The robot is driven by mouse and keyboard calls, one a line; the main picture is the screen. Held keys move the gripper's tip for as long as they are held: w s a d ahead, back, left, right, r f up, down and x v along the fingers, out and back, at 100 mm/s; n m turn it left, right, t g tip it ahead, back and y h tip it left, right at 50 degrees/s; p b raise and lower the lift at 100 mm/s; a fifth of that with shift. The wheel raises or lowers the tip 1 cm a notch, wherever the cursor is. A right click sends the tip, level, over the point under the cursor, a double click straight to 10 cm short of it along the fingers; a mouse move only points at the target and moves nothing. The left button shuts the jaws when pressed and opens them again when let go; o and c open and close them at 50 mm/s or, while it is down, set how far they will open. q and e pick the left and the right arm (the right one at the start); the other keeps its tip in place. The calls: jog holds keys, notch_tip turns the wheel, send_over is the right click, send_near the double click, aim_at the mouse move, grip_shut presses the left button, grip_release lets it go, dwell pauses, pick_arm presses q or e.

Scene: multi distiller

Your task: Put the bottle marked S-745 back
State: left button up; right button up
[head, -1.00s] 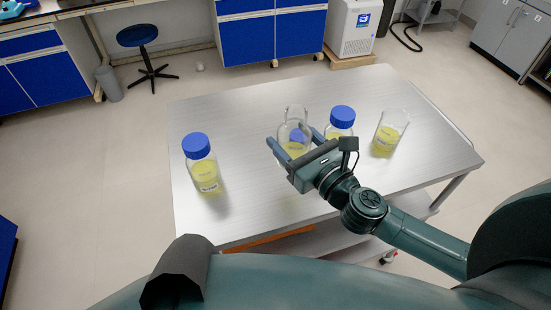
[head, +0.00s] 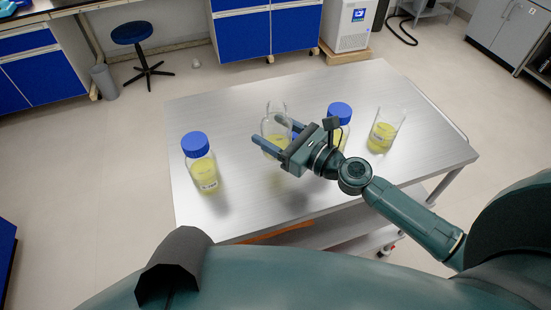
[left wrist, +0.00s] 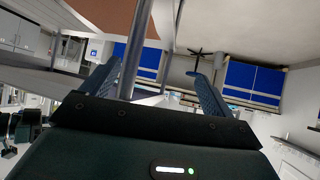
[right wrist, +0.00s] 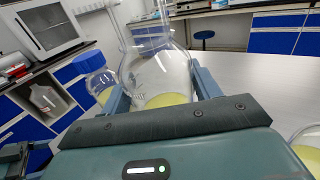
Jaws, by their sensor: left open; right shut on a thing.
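My right gripper (head: 267,128) is shut on a clear glass flask (head: 276,112) with yellow liquid, above the middle of the table. In the right wrist view the flask (right wrist: 160,72) is upright between the fingers. A blue-capped bottle (head: 200,168) with yellow liquid and a label stands at the table's left. Another blue-capped bottle (head: 340,113) stands behind my right wrist, partly hidden by it. The label text is too small to read, so I cannot tell which vessel is S-745. My left gripper (left wrist: 152,85) is open and empty; it is outside the head view.
A beaker (head: 384,133) with yellow liquid stands at the right of the metal table (head: 235,115). The table's front middle is clear. A table leg (left wrist: 133,50) shows behind the left fingers. A blue stool (head: 135,33) and cabinets (head: 243,37) are beyond the table.

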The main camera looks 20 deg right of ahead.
notch_tip(320, 180, down, 2)
jog(key=shift+b, duration=0.4)
notch_tip(320, 180, down, 3)
jog(key=shift+f+b, duration=0.2)
jog(key=shift+b, duration=0.95)
jog(key=shift+f, duration=0.2)
jog(key=o, duration=1.3)
jog(key=shift+c, duration=0.2)
pick_arm(q)
jog(key=shift+w+d+f+m+t+h, duration=0.15)
jog(key=shift+d+m+h, duration=0.1)
jog(key=shift+d, duration=0.25)
jog(key=shift+w+d+r+m+t+h, duration=0.15)
jog(key=shift+d+h, duration=0.1)
jog(key=shift+d, duration=0.25)
